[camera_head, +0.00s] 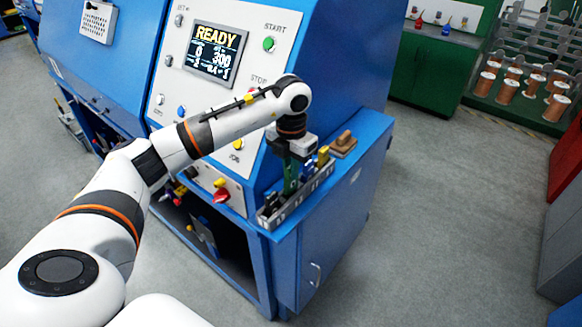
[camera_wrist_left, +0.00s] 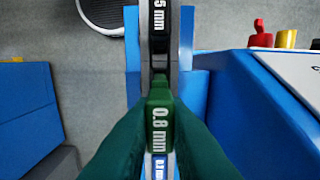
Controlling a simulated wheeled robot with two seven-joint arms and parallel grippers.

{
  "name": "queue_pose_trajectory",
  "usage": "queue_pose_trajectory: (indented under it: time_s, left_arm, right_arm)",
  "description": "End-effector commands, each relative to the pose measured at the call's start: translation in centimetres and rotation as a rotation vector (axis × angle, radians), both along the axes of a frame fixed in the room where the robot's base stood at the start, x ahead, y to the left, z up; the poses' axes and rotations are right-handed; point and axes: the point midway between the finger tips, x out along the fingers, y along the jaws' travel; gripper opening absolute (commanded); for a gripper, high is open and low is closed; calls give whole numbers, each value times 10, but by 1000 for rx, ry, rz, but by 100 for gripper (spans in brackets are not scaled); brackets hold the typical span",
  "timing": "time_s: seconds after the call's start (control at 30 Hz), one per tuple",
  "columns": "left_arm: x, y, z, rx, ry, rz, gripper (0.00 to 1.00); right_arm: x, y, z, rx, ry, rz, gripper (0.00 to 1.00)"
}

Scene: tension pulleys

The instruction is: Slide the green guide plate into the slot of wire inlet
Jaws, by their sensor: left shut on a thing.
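The green guide plate, marked "0.8 mm" (camera_wrist_left: 160,117), stands between the two dark green fingers of my left gripper (camera_wrist_left: 160,140) in the left wrist view. The gripper is shut on it. In the head view my left gripper (camera_head: 291,183) points down into a grey rack (camera_head: 296,208) on the blue machine's side ledge. The plate's lower part is hidden, so I cannot tell whether it is clear of the rack. A black plate marked "5 mm" (camera_wrist_left: 159,18) is in line with it. I cannot make out the wire inlet. My right gripper is not in view.
The rack also holds yellow and blue plates close to my gripper. A brown wooden block (camera_head: 343,146) lies behind it on the ledge. The machine panel with a "READY" screen (camera_head: 214,52) rises beside my arm. Grey floor (camera_head: 440,200) is open on the right.

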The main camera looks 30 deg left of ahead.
Motion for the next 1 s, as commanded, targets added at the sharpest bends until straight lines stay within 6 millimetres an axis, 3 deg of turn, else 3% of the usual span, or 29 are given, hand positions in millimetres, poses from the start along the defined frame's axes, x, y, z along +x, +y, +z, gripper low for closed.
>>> queue_pose_trajectory:
  time_s: [1.0]
  left_arm:
    - [0,0,14,0,-1,0,0]
  right_arm:
    - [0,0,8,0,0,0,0]
